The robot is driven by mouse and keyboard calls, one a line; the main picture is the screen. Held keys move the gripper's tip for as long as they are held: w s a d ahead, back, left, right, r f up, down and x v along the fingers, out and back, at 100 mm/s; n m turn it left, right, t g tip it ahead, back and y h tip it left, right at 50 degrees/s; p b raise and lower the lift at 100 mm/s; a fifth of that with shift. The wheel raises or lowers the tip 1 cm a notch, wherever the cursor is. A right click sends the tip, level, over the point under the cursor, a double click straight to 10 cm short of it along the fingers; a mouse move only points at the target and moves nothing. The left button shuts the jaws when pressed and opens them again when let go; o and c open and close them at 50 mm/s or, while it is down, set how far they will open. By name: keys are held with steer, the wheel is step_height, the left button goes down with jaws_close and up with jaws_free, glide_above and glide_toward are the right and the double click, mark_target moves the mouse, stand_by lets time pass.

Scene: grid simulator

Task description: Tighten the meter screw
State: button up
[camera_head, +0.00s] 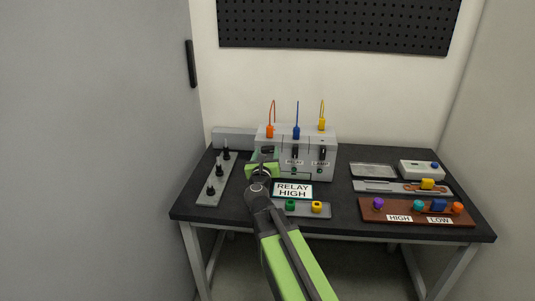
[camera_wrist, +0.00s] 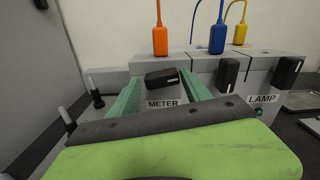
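The meter screw (camera_wrist: 161,78) is a black knob with a white mark, lying near horizontal above the METER label (camera_wrist: 163,104) on the grey box's front. My gripper (camera_wrist: 160,84) has its two teal fingers apart, one on each side of the knob, with visible space between finger and knob. I cannot tell how deep the fingers reach. In the head view my gripper (camera_head: 264,160) is in front of the left part of the grey box (camera_head: 325,170) and hides most of the meter area.
Another black knob (camera_wrist: 228,74) stands upright, with one more above the LAMP label (camera_wrist: 262,99). Orange (camera_wrist: 160,41), blue (camera_wrist: 217,38) and yellow plugs stand on top. A RELAY HIGH sign (camera_head: 292,190), a peg strip (camera_head: 215,180) and a brown board (camera_head: 415,213) lie around the box.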

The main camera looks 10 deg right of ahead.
steer(key=shift+d, duration=0.1)
steer(key=c, duration=0.9)
steer(key=shift+c, duration=0.4)
